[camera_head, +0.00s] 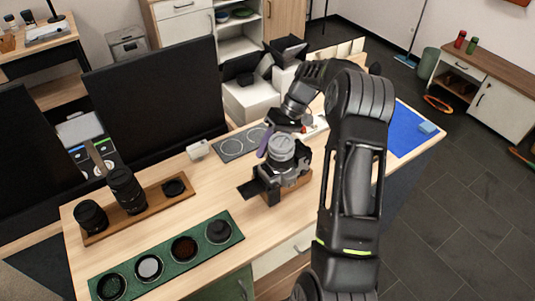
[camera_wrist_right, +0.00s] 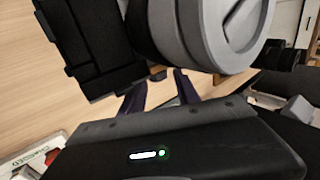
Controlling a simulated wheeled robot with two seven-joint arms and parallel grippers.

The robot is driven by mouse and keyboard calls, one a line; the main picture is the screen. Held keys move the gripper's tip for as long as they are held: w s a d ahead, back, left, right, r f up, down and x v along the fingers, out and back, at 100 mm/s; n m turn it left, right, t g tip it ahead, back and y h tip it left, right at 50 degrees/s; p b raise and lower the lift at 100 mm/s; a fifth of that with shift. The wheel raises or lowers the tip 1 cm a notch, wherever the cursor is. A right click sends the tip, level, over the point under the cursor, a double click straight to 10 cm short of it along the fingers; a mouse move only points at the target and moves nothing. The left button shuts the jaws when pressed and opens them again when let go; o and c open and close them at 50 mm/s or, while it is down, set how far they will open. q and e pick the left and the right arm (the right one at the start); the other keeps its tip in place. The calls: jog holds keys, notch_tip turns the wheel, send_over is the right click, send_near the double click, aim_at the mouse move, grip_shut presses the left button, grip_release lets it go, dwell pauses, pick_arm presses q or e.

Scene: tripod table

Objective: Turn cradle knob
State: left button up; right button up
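A grey and black camera-like body with a round grey top (camera_head: 282,150) sits on a cradle with a wooden base (camera_head: 297,186) on the table. It fills the top of the right wrist view as a black block and a large grey cylinder (camera_wrist_right: 235,25). My right gripper (camera_head: 264,146) is at its far left side, with one purple finger visible. In the wrist view the two fingers (camera_wrist_right: 160,90) are apart, with tabletop showing between them. A small dark part (camera_wrist_right: 157,74) shows just beyond the fingertips; I cannot tell whether it is the knob. My left gripper is out of view.
A wooden tray (camera_head: 150,212) with black lenses and a green tray (camera_head: 185,262) with round filters lie to the left. A dark monitor (camera_head: 155,98) stands behind. A blue mat (camera_head: 400,135) lies at the right. White boxes (camera_head: 250,100) stand at the back.

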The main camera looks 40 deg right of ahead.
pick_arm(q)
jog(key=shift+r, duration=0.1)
pick_arm(e)
jog(key=shift+d+r, duration=0.1)
pick_arm(q)
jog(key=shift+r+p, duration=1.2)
jog(key=shift+p, duration=0.1)
pick_arm(e)
jog(key=shift+v, duration=2.4)
jog(key=w+a+r+n+g+h, duration=0.1)
jog(key=a+r+n+h, duration=0.1)
jog(key=a, duration=0.6)
jog(key=w+a+r+n+g+h, duration=0.1)
jog(key=w+a+r+n+h, duration=0.15)
jog(key=a, duration=0.55)
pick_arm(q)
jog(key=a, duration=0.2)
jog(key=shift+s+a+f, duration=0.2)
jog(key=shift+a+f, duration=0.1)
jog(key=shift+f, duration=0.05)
pick_arm(e)
jog(key=s+d+m+h, duration=0.3)
jog(key=d+m+h, duration=0.1)
jog(key=d+h, duration=0.3)
jog(key=shift+d+f+t, duration=0.3)
jog(key=shift+d+t, duration=0.05)
jog(key=shift+t, duration=0.05)
